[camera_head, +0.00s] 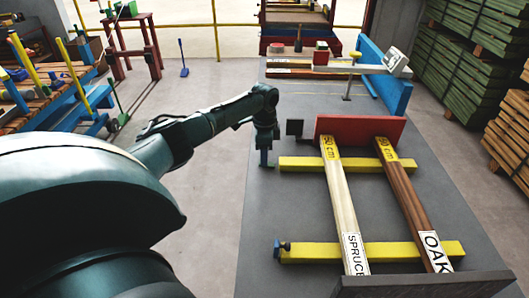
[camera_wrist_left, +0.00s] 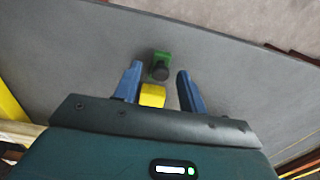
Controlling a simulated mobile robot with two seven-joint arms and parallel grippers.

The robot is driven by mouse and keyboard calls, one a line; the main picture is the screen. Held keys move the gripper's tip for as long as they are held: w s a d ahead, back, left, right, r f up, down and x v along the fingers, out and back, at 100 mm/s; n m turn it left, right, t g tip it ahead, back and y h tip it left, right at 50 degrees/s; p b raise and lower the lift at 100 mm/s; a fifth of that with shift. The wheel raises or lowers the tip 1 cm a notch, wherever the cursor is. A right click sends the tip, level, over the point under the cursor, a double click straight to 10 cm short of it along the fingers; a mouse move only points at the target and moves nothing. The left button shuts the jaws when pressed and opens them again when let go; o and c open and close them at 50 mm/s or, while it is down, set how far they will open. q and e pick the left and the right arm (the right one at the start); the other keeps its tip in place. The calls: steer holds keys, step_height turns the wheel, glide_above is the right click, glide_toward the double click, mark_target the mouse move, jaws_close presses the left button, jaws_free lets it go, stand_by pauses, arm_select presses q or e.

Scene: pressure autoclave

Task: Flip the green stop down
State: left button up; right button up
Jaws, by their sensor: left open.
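The green stop (camera_wrist_left: 161,60) shows in the left wrist view, a small block with a dark round knob, just off the end of a yellow bar (camera_wrist_left: 152,95). My left gripper (camera_wrist_left: 159,71) is open, with one blue finger on each side of the stop and bar end; I see no clear contact. In the head view my left gripper (camera_head: 264,158) points down at the left end of the far yellow bar (camera_head: 345,164). The green stop is hidden there behind the gripper. My right gripper is not in view.
A spruce board (camera_head: 342,200) and an oak board (camera_head: 403,195) lie across the far and near yellow bars. A red plate (camera_head: 360,129) stands behind, a small dark plate (camera_head: 295,127) beside the gripper. A blue stop (camera_head: 277,249) sits at the near bar (camera_head: 372,252). The grey tabletop's left strip is clear.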

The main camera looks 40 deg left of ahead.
arm_select(q)
jaws_close()
steer(key=shift+s+a+h+p, duration=0.2)
steer(key=shift+h+p, duration=0.1)
steer(key=shift+p, duration=0.1)
steer(key=shift+s+a+f+t+h, duration=0.2)
steer(key=shift+f+t+h, duration=0.2)
steer(key=shift+t+h, duration=0.35)
jaws_free()
steer(key=v, duration=1.3)
